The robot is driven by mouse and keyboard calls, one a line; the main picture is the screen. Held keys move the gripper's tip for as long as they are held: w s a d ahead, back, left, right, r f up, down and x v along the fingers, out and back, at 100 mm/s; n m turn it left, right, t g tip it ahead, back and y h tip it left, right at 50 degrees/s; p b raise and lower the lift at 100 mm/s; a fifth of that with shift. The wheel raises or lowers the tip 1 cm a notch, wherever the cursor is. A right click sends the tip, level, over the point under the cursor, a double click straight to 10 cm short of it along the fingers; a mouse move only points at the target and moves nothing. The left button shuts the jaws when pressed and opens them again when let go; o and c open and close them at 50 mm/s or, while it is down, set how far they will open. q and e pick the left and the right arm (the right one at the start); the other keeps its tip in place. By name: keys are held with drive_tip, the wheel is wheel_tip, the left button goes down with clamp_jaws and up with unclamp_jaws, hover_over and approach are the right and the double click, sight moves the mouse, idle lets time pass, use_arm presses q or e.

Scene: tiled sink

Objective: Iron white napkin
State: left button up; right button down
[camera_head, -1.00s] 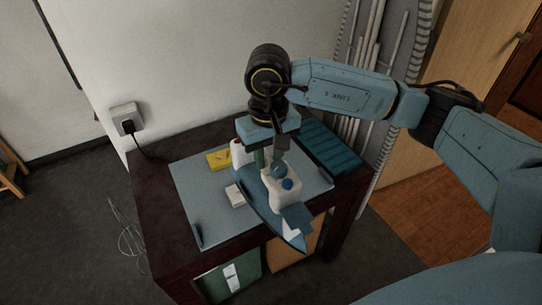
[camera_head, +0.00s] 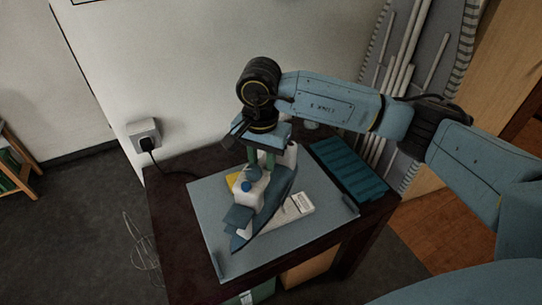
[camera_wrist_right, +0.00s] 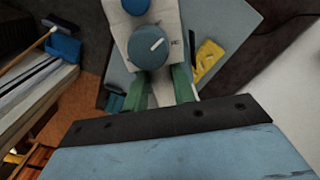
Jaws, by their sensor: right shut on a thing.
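The iron (camera_head: 262,205), with a blue-grey soleplate and white body, is over the grey-blue ironing mat (camera_head: 207,208). Its pointed end faces the front left. My right gripper (camera_head: 261,163) comes down from above and is shut on the iron. In the right wrist view, the green fingers (camera_wrist_right: 160,88) flank the white body below the round dial (camera_wrist_right: 150,48). A small white piece (camera_head: 297,206) with grey marks lies on the mat just right of the iron; I cannot tell whether it is the napkin. The iron hides part of the mat. My left gripper is not in view.
A yellow item (camera_head: 232,180) lies on the mat behind the iron, partly hidden. A ridged teal tray (camera_head: 348,170) sits at the table's back right. A wall socket (camera_head: 145,135) with a plugged cable is at the left. The mat's right side is mostly free.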

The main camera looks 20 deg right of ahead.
drive_tip(key=m, duration=0.1)
drive_tip(key=w+a+m, duration=0.1)
drive_tip(key=shift+r+m+p, duration=0.2)
drive_tip(key=shift+m+p, duration=0.15)
drive_tip(key=shift+m, duration=0.05)
drive_tip(key=m, duration=0.2)
drive_tip(key=shift+w+a+f+m+p, duration=0.25)
drive_tip(key=shift+w+a+m+p, duration=0.05)
drive_tip(key=shift+f+b, duration=0.35)
drive_tip(key=shift+f, duration=0.25)
drive_tip(key=shift+f+b, duration=1.05)
drive_tip(key=shift+f, duration=0.8)
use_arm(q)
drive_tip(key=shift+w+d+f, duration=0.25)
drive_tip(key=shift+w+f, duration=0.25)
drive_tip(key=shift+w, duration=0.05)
use_arm(e)
drive_tip(key=shift+r, duration=0.1)
